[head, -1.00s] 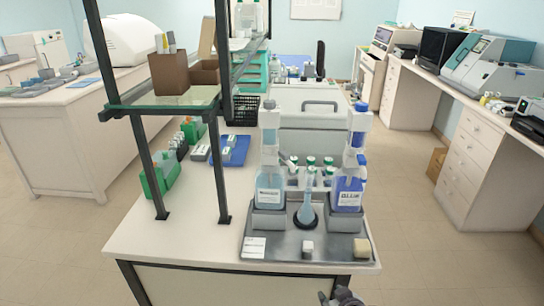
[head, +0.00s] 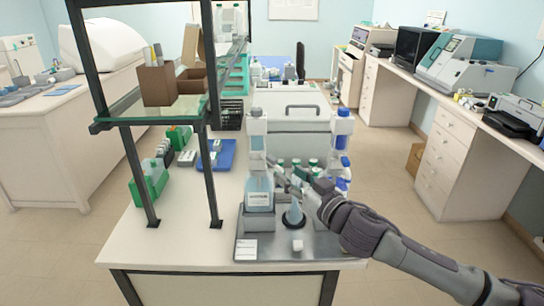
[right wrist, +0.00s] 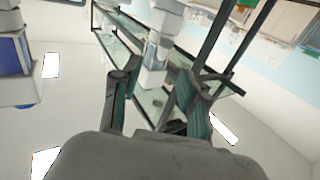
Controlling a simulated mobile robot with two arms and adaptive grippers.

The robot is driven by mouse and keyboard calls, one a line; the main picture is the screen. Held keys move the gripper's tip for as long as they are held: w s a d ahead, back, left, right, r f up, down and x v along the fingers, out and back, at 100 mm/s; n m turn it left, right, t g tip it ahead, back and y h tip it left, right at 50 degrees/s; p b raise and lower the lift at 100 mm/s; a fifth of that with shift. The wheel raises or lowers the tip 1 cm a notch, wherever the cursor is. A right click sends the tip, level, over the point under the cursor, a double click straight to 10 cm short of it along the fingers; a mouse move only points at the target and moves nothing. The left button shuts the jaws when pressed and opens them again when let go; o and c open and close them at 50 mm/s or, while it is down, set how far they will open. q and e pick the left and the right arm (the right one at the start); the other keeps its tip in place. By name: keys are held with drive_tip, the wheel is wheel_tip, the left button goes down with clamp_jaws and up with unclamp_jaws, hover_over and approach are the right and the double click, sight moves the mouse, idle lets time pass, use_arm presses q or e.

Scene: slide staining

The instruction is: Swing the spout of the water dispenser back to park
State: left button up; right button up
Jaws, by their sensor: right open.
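Two bottle dispensers stand on a grey tray (head: 290,252). The left one (head: 259,196) holds pale blue liquid and looks like the water dispenser, though its label is too small to read. The right one (head: 341,146), with darker blue, is partly hidden behind my right arm. My right gripper (head: 281,176) is open, just right of the left dispenser's bottle. The spout cannot be made out clearly beside the fingers. In the right wrist view, the open fingers (right wrist: 156,84) point toward a white dispenser column (right wrist: 155,48); contact cannot be told. My left gripper is out of view.
A small white block (head: 298,245) lies at the tray front. Green-capped bottles (head: 312,166) stand behind. A shelf frame (head: 150,125) rises on the left, with a blue tray (head: 228,155) behind it.

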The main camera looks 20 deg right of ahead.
sight(276, 164)
drive_tip(key=p+x, duration=0.2)
drive_tip(key=x, duration=0.7)
clamp_jaws()
